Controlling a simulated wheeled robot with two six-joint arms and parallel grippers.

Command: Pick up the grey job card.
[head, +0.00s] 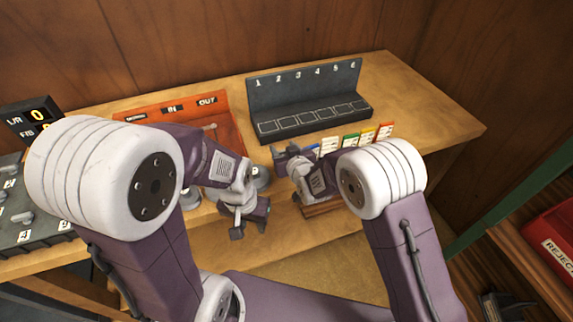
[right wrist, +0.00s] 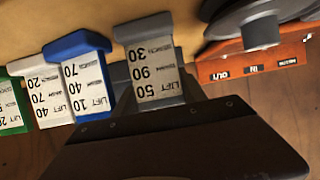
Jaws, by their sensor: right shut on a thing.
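The grey job card (right wrist: 150,75) has a grey top and a white label reading LIFT 50 90 30, upside down in the right wrist view. My right gripper (right wrist: 155,108) is shut on it. In the head view my right gripper (head: 285,155) is at the left end of the card row, and I cannot make out the grey card there. Whether its lower end is clear of the holder is hidden. My left gripper (head: 250,219) is open and empty, low in front of the orange tray.
A blue card (right wrist: 80,75) stands beside the grey one, then white (head: 330,146), green (head: 351,140), yellow (head: 367,136) and red (head: 385,131) cards. Behind is a dark numbered rack (head: 300,75). An orange tray (head: 220,100) marked IN and OUT is left. The bench's right end is clear.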

